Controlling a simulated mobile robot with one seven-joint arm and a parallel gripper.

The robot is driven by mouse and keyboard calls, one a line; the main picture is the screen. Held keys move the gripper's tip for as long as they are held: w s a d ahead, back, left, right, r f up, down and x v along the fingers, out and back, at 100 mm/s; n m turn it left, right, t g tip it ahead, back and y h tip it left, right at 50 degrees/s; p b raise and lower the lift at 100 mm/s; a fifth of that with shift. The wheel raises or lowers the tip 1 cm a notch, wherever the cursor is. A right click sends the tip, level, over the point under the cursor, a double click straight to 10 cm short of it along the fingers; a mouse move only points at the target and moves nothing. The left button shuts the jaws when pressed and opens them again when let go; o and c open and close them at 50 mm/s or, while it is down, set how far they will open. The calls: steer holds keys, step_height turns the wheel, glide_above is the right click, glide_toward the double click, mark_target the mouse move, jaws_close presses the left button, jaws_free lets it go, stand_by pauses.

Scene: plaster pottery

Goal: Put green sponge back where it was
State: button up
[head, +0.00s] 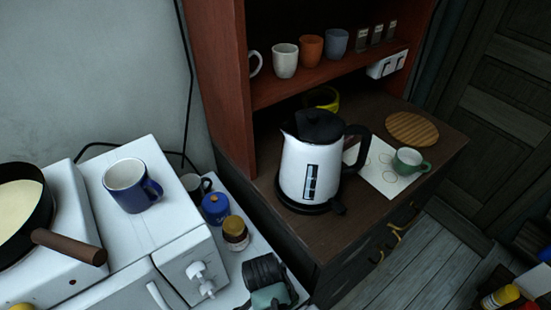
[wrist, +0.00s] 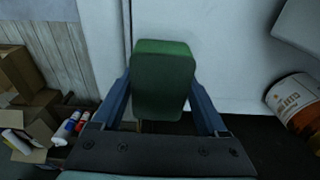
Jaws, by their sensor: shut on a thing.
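The green sponge (wrist: 165,62) is a thick block in the middle of the wrist view. My gripper (wrist: 162,90) is shut on it, with one blue finger against each side. The sponge's lower end lies between the fingers and its upper end sticks out past them. I cannot tell whether it touches anything beyond. In the head view only a dark, teal-ended part of my arm shows at the bottom, and I cannot make out the sponge there.
A white kettle (head: 309,165) stands on the dark cabinet. A blue mug (head: 127,188) is on the white appliance, with a pan (head: 18,215) at left. Jars (head: 235,233) stand near my arm. In the wrist view, cardboard boxes (wrist: 20,75) are left and a bucket (wrist: 293,98) right.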

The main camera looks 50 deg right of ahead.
steer(key=o, duration=1.1)
steer(key=shift+f, duration=0.1)
steer(key=r, duration=0.4)
steer(key=a+r, duration=0.1)
steer(key=r, duration=0.7)
steer(key=shift+w+a+r, duration=0.15)
steer(key=shift+w+a, duration=0.05)
